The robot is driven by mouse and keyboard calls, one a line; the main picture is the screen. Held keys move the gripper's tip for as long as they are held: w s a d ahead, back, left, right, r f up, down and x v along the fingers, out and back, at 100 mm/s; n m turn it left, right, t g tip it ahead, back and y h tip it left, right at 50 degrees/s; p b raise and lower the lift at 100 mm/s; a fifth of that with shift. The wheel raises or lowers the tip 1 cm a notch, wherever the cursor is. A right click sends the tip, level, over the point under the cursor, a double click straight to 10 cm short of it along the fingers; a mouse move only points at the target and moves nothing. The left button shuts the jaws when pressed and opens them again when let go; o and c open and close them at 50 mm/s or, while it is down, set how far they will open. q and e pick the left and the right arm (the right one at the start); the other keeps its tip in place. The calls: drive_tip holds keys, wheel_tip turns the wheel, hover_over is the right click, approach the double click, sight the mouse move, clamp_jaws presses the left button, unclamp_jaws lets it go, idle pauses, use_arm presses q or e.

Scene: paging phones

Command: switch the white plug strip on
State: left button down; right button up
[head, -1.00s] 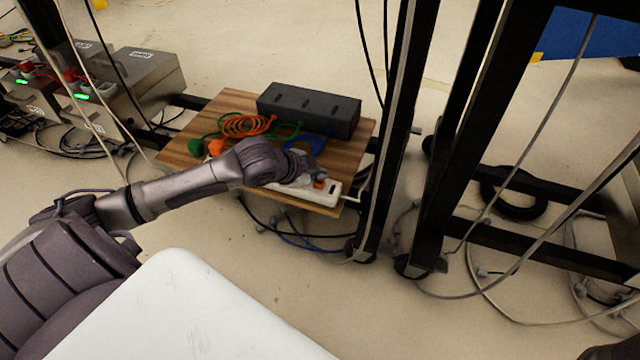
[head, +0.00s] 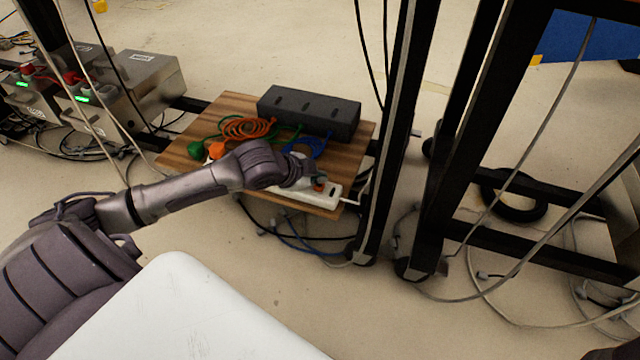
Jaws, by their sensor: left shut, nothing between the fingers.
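The white plug strip (head: 327,200) lies along the front right edge of a wooden board (head: 345,157). Its right end shows, with a dark switch and a white cord leaving to the right. My left gripper (head: 317,184) is over the strip, pointing right, its fingers shut and empty. A small orange-red part shows at its fingertips. The gripper hides the strip's middle. I cannot tell whether the fingers touch the strip or whether it is lit. My right gripper is not in view.
A dark grey box (head: 309,112) stands behind on the board, with an orange cable coil (head: 247,129), a blue coil (head: 313,147) and a green plug (head: 203,147). A black rack post (head: 395,130) rises close right. Metal boxes (head: 150,85) stand left; cables cover the floor.

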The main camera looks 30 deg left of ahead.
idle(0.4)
use_arm(q)
drive_tip(key=shift+f+p, duration=0.3)
drive_tip(key=shift+p, duration=0.15)
drive_tip(key=shift+f, duration=0.15)
